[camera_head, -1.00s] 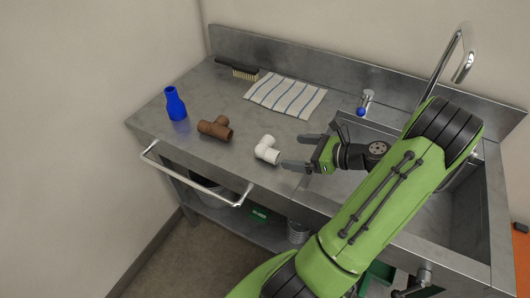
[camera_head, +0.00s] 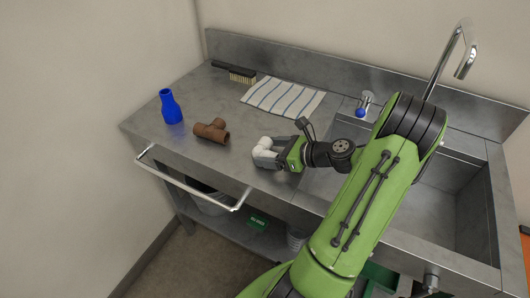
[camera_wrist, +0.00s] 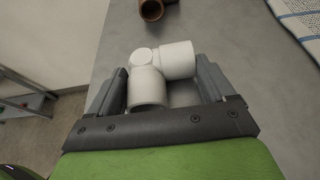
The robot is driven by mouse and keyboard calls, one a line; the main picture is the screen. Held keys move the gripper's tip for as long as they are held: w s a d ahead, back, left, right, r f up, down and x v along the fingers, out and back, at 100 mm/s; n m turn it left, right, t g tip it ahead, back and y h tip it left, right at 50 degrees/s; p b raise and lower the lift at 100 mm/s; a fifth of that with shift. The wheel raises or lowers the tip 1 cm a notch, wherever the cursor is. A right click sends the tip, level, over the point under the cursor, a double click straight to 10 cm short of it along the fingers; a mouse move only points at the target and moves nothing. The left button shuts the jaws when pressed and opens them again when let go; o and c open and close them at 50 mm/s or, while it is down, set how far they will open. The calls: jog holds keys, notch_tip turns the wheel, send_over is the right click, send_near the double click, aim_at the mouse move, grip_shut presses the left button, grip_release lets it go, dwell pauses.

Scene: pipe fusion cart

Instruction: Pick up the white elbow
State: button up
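The white elbow (camera_head: 265,142) lies on the steel counter, partly hidden by my gripper in the head view. In the wrist view the white elbow (camera_wrist: 150,80) sits between my two fingers, one arm pointing toward the palm and the other to the right. My gripper (camera_head: 266,150) is open around it, low at the counter. In the wrist view my gripper (camera_wrist: 160,82) has its left finger close beside the elbow's body and its right finger close to the elbow's right end. I cannot tell whether either finger touches it.
A brown tee fitting (camera_head: 212,130) lies just left of the elbow, with a blue bottle (camera_head: 170,106) beyond it. A striped towel (camera_head: 284,97) and a brush (camera_head: 240,74) lie behind. The sink (camera_head: 440,200) is to the right. A rail (camera_head: 190,185) runs along the front edge.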

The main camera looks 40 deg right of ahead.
jog(key=shift+c, duration=0.6)
notch_tip(320, 180, up, 10)
jog(key=p, duration=0.5)
jog(key=shift+r, duration=0.1)
